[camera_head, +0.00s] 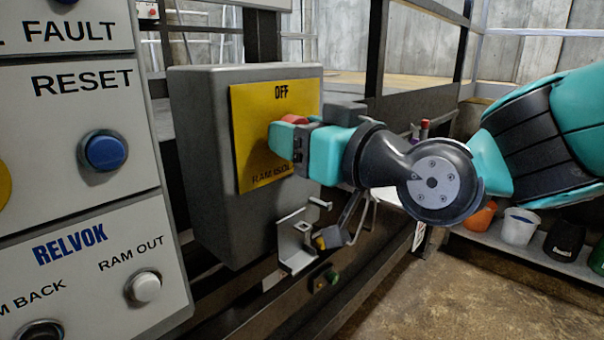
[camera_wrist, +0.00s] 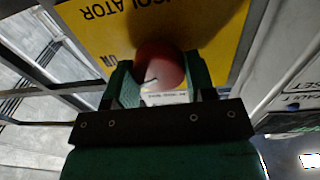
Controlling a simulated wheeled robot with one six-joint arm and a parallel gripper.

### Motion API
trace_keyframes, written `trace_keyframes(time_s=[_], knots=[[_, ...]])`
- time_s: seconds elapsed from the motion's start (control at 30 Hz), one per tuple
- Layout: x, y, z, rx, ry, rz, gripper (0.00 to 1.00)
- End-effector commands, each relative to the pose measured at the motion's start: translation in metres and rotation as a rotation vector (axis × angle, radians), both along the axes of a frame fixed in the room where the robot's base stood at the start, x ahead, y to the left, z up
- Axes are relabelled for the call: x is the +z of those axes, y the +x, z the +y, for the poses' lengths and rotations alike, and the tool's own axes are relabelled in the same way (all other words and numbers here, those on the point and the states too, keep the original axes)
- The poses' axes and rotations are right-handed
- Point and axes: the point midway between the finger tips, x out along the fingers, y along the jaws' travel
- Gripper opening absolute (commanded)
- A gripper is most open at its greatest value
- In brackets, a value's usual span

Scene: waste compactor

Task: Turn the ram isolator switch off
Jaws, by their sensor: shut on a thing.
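The ram isolator is a grey box (camera_head: 205,150) with a yellow plate (camera_head: 245,105) on its front. The plate reads "OFF" at the top and "RAM ISOL..." at the bottom, partly covered by my gripper. A red switch knob (camera_head: 295,119) sits on the plate, mostly hidden by my gripper in the head view. In the wrist view the rounded red knob (camera_wrist: 158,68) lies between my two fingers. My gripper (camera_head: 285,137) is shut on the knob, coming from the right; it also shows in the wrist view (camera_wrist: 158,82). Which way the knob points is hidden.
A grey control panel (camera_head: 75,185) with a blue reset button (camera_head: 104,151) and a white ram out button (camera_head: 144,287) stands close at the left. A metal bracket (camera_head: 295,242) sits below the box. Dark rails stand behind. Pots (camera_head: 518,226) line a shelf at right.

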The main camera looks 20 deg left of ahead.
Motion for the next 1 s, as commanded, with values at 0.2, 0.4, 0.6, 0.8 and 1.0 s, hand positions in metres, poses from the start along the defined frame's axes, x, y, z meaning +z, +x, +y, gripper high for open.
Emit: trace_keyframes(time_s=[0.2,0.4,0.6,0.8,1.0], knots=[[-0.0098,-0.0009,-0.0002,0.0,-0.074,-0.195,0.27],[-0.0095,-0.0014,0.0,0.0,-0.147,-0.369,0.27],[-0.009,-0.0017,0.0002,-0.001,-0.221,-0.545,0.27],[-0.0084,-0.002,0.0007,0.001,-0.292,-0.714,0.27],[-0.007,-0.0022,0.001,0.002,-0.354,-0.86,0.27]])
